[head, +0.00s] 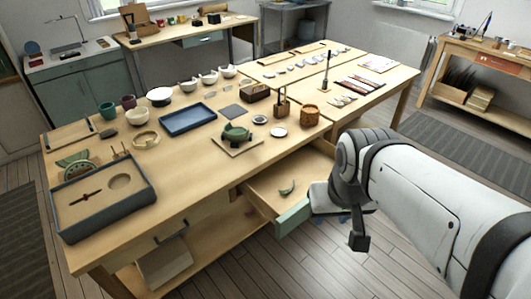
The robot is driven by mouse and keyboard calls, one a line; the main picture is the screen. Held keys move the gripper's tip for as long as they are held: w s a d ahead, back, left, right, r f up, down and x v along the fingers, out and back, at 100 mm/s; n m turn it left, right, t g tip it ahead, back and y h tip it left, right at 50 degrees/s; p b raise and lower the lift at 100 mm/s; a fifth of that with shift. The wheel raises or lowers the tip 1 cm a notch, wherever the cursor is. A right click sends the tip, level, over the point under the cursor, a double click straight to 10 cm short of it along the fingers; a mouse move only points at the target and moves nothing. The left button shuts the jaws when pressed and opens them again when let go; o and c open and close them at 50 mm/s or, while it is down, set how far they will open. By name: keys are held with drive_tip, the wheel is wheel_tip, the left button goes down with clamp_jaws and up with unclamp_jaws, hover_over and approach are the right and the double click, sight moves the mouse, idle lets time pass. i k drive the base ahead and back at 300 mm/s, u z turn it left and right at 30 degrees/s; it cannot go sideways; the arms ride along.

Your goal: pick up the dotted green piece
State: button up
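A small curved green piece (288,187) lies in the open drawer (262,194) at the front of the wooden bench; it is too small to tell whether it is dotted. A dark green broken-looking vessel (235,132) sits on a wooden board on the bench top. Light green patterned pieces (76,165) are at the far left of the bench. My gripper (358,241) hangs at the end of my white arm, right of the drawer and apart from the green piece. Its fingers are partly hidden, and I cannot see anything held in it.
The grey-rimmed tray (68,221) is at the bench's front left and a blue tray (188,121) in the middle. Several bowls, cups and small tools stand further back. The drawer's green front (293,217) sticks out over the floor. Clear floor (310,262) lies in front.

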sight(285, 191)
drive_tip(key=z, duration=0.05)
drive_tip(key=i, duration=1)
drive_tip(key=u, duration=0.05)
